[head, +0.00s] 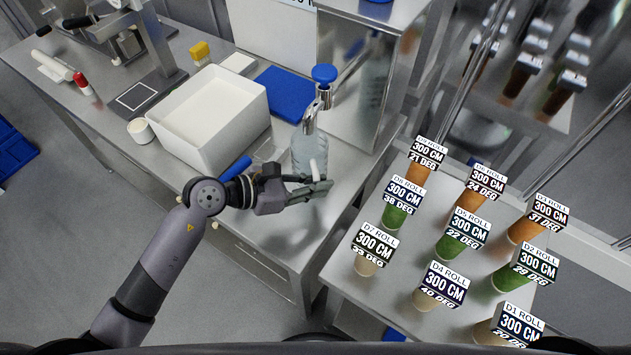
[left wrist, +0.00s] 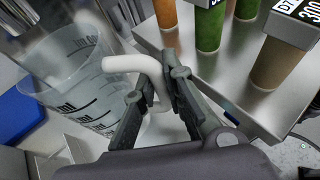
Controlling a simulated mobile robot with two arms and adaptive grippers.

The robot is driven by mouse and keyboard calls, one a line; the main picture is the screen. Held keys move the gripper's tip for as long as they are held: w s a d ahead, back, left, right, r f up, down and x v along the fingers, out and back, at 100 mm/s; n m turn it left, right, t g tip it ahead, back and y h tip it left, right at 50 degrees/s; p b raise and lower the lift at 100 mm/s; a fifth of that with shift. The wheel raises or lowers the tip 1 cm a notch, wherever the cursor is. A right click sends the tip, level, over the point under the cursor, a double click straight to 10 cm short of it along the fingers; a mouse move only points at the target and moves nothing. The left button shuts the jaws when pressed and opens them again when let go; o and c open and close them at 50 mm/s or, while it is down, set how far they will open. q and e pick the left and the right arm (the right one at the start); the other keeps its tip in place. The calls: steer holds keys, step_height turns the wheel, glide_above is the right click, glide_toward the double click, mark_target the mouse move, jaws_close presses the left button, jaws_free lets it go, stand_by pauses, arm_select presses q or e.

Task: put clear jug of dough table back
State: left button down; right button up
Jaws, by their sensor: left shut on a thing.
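The clear jug (head: 300,148) stands on the steel table at its right end, beneath a steel tap with a blue top. In the left wrist view the clear jug (left wrist: 70,75) fills the left side, with dark measuring marks and a white handle (left wrist: 130,64). My left gripper (head: 322,187) is at the jug's near side, shut on the white handle. In the left wrist view its fingers (left wrist: 155,95) lie on both sides of the handle. Whether the jug's base touches the table is hard to see. My right gripper is not in view.
A white bin (head: 222,112) and a blue board (head: 283,92) are left of the jug. The blue-topped tap (head: 323,76) is close above it.

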arm_select(q)
steer(key=shift+f, duration=0.6)
steer(key=c, duration=1.7)
jaws_free()
steer(key=shift+o, duration=0.2)
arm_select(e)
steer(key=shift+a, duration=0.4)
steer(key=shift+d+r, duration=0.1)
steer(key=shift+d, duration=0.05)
